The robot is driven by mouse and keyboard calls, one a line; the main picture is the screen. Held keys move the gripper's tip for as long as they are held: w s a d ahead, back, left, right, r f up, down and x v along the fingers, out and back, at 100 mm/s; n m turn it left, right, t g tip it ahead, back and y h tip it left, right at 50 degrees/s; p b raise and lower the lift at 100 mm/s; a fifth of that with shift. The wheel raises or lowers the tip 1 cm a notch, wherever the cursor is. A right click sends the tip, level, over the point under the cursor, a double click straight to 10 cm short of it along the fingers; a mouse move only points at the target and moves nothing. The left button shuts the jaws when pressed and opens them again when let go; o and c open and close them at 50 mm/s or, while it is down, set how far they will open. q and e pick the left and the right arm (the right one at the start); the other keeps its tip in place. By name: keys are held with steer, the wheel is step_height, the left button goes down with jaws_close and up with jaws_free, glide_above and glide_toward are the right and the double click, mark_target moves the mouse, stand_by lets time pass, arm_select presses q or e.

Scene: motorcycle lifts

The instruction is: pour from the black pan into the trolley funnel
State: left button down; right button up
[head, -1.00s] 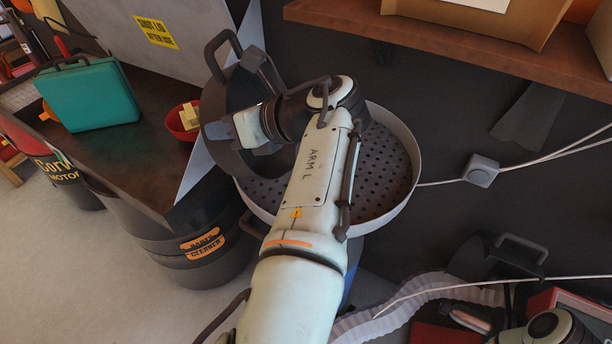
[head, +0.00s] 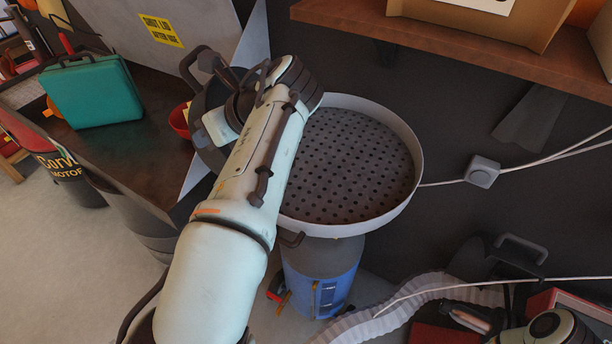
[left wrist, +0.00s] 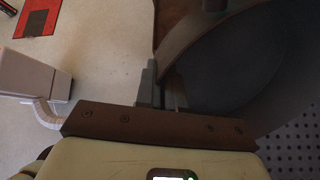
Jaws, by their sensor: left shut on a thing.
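The black pan (head: 207,98) shows in the head view just left of the funnel, partly hidden by my left wrist. It fills the right of the left wrist view as a dark round dish (left wrist: 245,65). My left gripper (head: 220,128) is shut on the pan's rim; its fingers (left wrist: 163,88) show at that rim in the left wrist view. The pan's contents and exact tilt cannot be told. The trolley funnel (head: 350,165) is a wide pale-rimmed bowl with a perforated dark plate, above a blue drum (head: 322,275). My right gripper is not visible.
A dark bench (head: 130,150) with a teal case (head: 90,95) and a red bowl (head: 180,120) stands at left. A wooden shelf (head: 460,45) with boxes overhangs the back right. Cables and a grey switch box (head: 482,170) lie right of the funnel.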

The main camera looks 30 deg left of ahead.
arm_select(q)
steer(key=s+a+f+t+h+b, duration=0.2)
steer(key=s+a+f+h, duration=0.1)
steer(key=a+f+h, duration=0.85)
step_height(320, 180, up, 8)
steer(key=a+p, duration=0.2)
steer(key=p, duration=0.1)
steer(key=shift+n+y, duration=0.4)
steer(key=shift+y, duration=0.05)
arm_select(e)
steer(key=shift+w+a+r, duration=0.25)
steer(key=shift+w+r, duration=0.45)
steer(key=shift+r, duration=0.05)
arm_select(q)
steer(key=shift+s, duration=0.1)
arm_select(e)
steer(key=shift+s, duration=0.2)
